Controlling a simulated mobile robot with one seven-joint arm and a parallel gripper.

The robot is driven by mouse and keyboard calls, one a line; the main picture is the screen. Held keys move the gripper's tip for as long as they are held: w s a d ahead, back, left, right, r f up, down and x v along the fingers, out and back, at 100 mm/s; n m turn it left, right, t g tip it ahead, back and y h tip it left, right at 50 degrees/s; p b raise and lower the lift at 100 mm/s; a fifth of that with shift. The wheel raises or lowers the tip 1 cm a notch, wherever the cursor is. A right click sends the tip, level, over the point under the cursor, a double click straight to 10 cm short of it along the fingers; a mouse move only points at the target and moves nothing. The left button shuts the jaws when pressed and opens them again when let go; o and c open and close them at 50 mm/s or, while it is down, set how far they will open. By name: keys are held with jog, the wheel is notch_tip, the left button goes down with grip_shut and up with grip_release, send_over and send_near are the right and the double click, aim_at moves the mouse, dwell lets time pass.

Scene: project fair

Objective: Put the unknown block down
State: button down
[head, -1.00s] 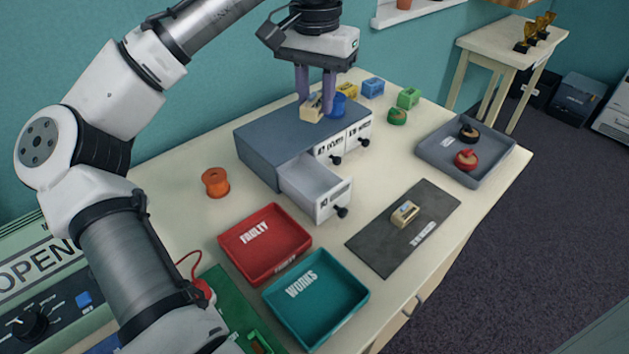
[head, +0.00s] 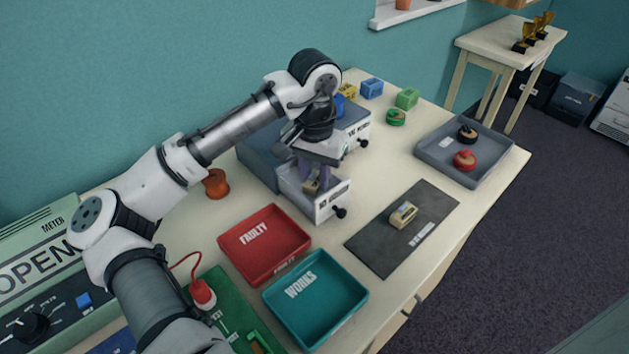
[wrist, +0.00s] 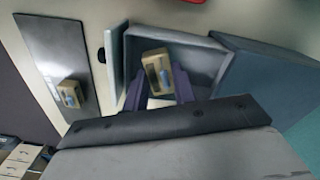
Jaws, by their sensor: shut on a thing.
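My gripper (head: 315,180) is shut on a tan block (head: 312,187) at the open drawer (head: 333,204) of the grey cabinet (head: 256,160). In the wrist view the block (wrist: 156,72) shows a window with a small blue part in it, between the purple fingers (wrist: 158,88). It is over or within the drawer (wrist: 203,60); I cannot tell whether it touches the drawer's floor. A similar tan block (head: 403,214) lies on the dark mat (head: 375,245), and also shows in the wrist view (wrist: 69,93).
A red FAULTY tray (head: 240,263) and a teal WORKS tray (head: 318,325) stand in front. A grey tray (head: 435,158) at right holds a red and a black piece. An orange spool (head: 216,184) stands left of the cabinet. Coloured blocks (head: 372,88) stand behind.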

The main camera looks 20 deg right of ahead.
aim_at(314, 179)
jog(key=shift+f, duration=1.35)
jog(key=shift+f, duration=0.2)
jog(key=c, duration=1.4)
grip_release()
jog(key=shift+c, duration=0.2)
jog(key=shift+r, duration=0.1)
notch_tip(314, 179, up, 12)
jog(key=shift+r+b, duration=0.15)
jog(key=shift+b, duration=0.3)
